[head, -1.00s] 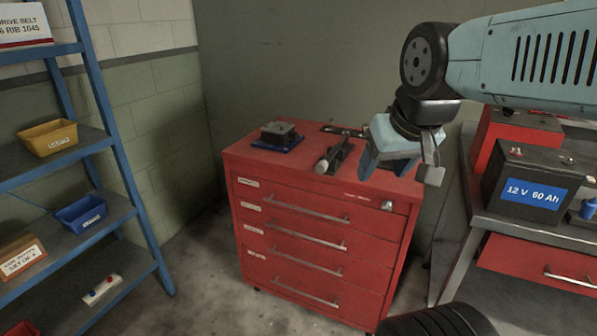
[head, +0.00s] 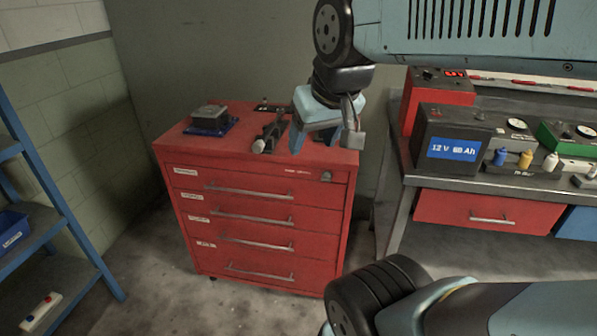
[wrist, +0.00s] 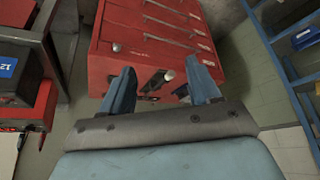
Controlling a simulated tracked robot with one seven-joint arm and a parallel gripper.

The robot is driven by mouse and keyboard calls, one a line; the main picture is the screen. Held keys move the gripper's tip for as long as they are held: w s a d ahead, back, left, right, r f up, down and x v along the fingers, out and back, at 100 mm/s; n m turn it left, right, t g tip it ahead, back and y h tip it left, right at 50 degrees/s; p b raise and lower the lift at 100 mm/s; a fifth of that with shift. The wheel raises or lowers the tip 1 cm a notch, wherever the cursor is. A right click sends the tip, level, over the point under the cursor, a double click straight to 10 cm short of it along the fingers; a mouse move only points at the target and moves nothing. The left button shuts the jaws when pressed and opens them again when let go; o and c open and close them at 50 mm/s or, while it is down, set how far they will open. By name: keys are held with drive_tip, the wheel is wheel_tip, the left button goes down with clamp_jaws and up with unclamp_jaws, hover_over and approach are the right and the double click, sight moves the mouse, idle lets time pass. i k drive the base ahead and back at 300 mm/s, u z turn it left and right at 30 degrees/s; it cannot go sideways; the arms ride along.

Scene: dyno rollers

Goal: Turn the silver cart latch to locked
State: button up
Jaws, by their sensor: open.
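In the wrist view nothing sits gripped between the fingertips of my gripper (wrist: 160,68). The latch's exact turn is too small to read.
A grey and blue block (head: 211,119) and a dark tool with a round light end (head: 268,135) lie on the cart top. A workbench with a battery (head: 455,142) stands right of the cart. A blue shelf (head: 45,215) is at left. Floor in front is clear.

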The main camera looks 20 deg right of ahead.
sight(326, 177)
drive_tip(key=u, duration=0.7)
drive_tip(key=k, duration=1.55)
drive_tip(key=z, duration=0.75)
drive_tip(key=i, duration=1)
drive_tip(key=u, duration=0.05)
